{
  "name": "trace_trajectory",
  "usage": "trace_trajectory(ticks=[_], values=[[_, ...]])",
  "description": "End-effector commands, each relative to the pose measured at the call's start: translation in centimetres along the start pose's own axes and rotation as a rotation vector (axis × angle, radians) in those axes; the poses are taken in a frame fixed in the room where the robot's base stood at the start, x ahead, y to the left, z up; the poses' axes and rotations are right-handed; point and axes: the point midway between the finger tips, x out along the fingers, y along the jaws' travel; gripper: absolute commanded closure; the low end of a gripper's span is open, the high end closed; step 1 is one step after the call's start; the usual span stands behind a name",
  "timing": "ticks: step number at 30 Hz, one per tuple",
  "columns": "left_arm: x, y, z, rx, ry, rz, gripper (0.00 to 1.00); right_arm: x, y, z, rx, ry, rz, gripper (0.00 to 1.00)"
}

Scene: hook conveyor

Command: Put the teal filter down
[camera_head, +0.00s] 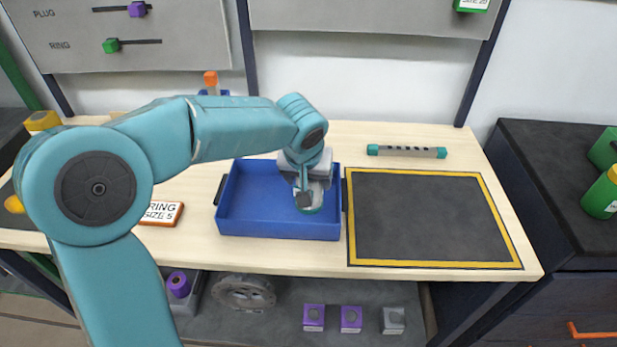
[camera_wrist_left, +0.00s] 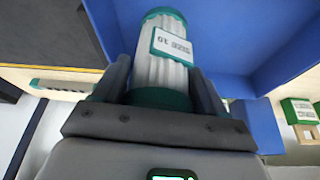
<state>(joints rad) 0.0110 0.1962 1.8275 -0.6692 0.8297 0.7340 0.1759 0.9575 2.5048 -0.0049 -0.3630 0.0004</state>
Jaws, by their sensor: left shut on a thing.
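The teal filter (camera_wrist_left: 160,68) is a white pleated cylinder with teal end caps and a size label. My left gripper (camera_wrist_left: 162,92) is shut on it, one finger on each side. In the head view the left gripper (camera_head: 307,192) hangs over the right part of a blue bin (camera_head: 277,228), and the filter (camera_head: 315,208) is partly hidden behind the fingers. I cannot tell whether the filter touches the bin floor. The blue bin also shows in the wrist view (camera_wrist_left: 225,35). My right gripper is not in view.
A dark mat with a yellow border (camera_head: 430,215) lies empty right of the bin. A slotted tube with teal ends (camera_head: 406,151) lies behind it. A ring label plate (camera_head: 160,213) is left of the bin. Small labelled blocks (camera_head: 351,319) stand on the shelf below.

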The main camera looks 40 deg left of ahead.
Motion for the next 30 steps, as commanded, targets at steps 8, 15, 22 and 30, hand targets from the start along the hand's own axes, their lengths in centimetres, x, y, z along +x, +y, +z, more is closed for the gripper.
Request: trace_trajectory(ticks=[8, 15, 22, 30], values=[[0.1, 0.0, 0.0, 0.000, 0.002, 0.001, 0.67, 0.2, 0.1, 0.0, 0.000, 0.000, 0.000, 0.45], [0.2, 0.0, 0.1, 0.001, 0.001, 0.000, 0.03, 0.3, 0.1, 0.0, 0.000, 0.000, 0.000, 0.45], [0.0, 0.0, 0.0, 0.001, 0.001, 0.000, 0.03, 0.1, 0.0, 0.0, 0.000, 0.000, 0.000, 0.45], [-4.4, 0.1, -0.2, 0.001, 0.007, 0.004, 0.03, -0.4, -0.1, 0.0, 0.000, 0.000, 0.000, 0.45]])
